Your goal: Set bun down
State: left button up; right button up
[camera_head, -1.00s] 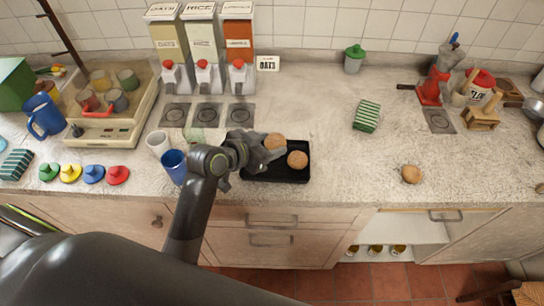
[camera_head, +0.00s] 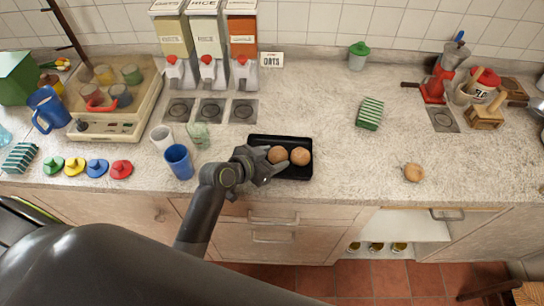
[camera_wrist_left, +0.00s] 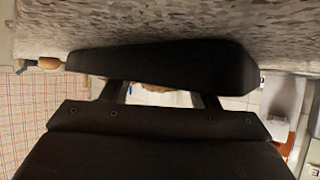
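A black tray (camera_head: 296,174) lies near the counter's front edge in the head view. Two brown round buns show side by side at the tray, a left one (camera_head: 277,154) and a right one (camera_head: 300,156). My left gripper (camera_head: 268,165) is low at the tray's left front part, right against the left bun. Its fingers cover part of that bun, and I cannot tell whether they still grip it. In the left wrist view dark gripper parts (camera_wrist_left: 165,60) block most of the sight. A third bun (camera_head: 413,172) sits on the counter at the right. My right gripper is not in view.
A blue cup (camera_head: 178,161), a clear cup (camera_head: 160,139) and a greenish glass (camera_head: 198,135) stand left of the tray. Dispensers (camera_head: 208,60) stand behind. A striped green sponge (camera_head: 369,113) lies to the right. The counter between tray and third bun is clear.

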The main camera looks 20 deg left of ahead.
pick_arm(q)
jog(key=o, duration=0.3)
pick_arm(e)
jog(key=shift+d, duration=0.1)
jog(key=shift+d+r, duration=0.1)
pick_arm(q)
jog(key=shift+r, duration=0.2)
jog(key=shift+s+a+r, duration=0.1)
jog(key=shift+s+a, duration=0.15)
jog(key=shift+s, duration=0.05)
jog(key=b+v, duration=0.1)
jog(key=v, duration=1)
jog(key=shift+s, duration=0.1)
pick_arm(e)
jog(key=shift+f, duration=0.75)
